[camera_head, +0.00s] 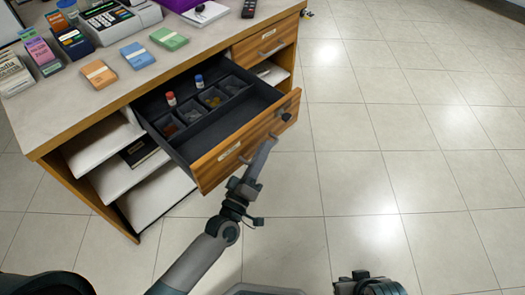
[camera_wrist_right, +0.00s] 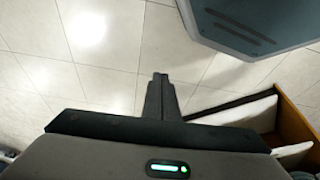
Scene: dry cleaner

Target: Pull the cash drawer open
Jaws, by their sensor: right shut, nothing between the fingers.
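The cash drawer (camera_head: 235,149) is a wood-fronted drawer with a dark inside, and it stands well out from the counter. Its inside shows small compartments (camera_head: 211,98) with coins and two little capped items, one red and one blue. My left gripper (camera_head: 267,147) is at the middle of the drawer front, at the metal handle (camera_head: 242,159), whose ends show on both sides. Its fingers look narrow from here, and their grip on the handle is hidden. My right gripper (camera_wrist_right: 160,80) is shut and empty above the floor, away from the drawer; in the head view only its arm shows at the bottom edge.
Open shelves (camera_head: 130,170) lie under the drawer's left side. A closed drawer (camera_head: 265,42) is further right. The tiled floor (camera_head: 400,160) to the right is clear.

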